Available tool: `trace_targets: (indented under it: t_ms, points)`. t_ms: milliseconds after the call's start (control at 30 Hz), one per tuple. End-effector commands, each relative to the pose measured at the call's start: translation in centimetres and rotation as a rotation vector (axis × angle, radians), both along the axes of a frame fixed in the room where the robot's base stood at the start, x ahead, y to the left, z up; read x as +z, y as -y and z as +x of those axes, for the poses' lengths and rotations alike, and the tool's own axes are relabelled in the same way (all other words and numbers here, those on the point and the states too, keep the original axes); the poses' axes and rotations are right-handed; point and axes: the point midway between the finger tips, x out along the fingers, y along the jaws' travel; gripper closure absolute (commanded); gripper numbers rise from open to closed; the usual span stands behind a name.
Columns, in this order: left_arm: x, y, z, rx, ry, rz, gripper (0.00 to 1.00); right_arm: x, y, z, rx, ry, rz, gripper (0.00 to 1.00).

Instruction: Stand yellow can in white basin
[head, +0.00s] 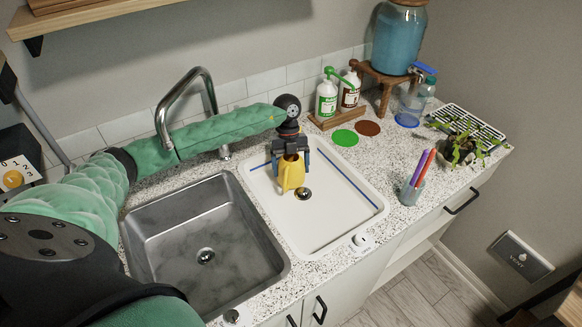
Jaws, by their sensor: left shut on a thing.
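The yellow can (291,174) is in the head view, above or in the white basin (342,222), near its back left part. My left gripper (290,158) is shut on the can from above, and its fingers cover the can's upper part. The can looks roughly upright. I cannot tell whether its bottom touches the basin floor. The basin's drain (303,193) shows just right of the can. My right gripper is not in view.
A steel sink (205,245) with a tall faucet (184,100) lies left of the basin. Pump bottles (327,98), coasters (345,138), a pen cup (411,191) and a plant (460,148) stand on the right. The basin's front and right floor is clear.

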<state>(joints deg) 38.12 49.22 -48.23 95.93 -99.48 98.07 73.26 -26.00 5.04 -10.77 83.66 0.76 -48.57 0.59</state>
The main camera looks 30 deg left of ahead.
Motion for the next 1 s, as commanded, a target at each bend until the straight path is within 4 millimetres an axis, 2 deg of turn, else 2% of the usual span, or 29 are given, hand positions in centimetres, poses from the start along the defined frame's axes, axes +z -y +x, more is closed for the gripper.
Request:
trace_targets:
  t_ms: [233, 633, 667, 700, 733, 1000]
  points:
    - [-1.4, 0.0, 0.0, 0.001, 0.001, 0.000, 0.41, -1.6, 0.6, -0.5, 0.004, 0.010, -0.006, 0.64]
    - [-1.8, 0.0, 0.0, 0.001, 0.001, 0.001, 0.41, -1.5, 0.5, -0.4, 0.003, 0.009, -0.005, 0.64]
    - [-1.7, 0.0, 0.0, 0.001, 0.001, 0.001, 0.11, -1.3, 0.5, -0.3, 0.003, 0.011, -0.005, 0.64]
    - [-1.7, 0.0, 0.0, 0.001, 0.000, 0.000, 0.03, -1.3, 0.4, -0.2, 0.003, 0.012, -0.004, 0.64]
    - [-1.7, 0.0, 0.0, 0.001, 0.000, 0.000, 0.00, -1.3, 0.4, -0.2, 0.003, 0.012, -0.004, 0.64]
    - [-1.5, 0.0, 0.0, 0.001, 0.000, 0.000, 0.00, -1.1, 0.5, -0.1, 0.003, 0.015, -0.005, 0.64]
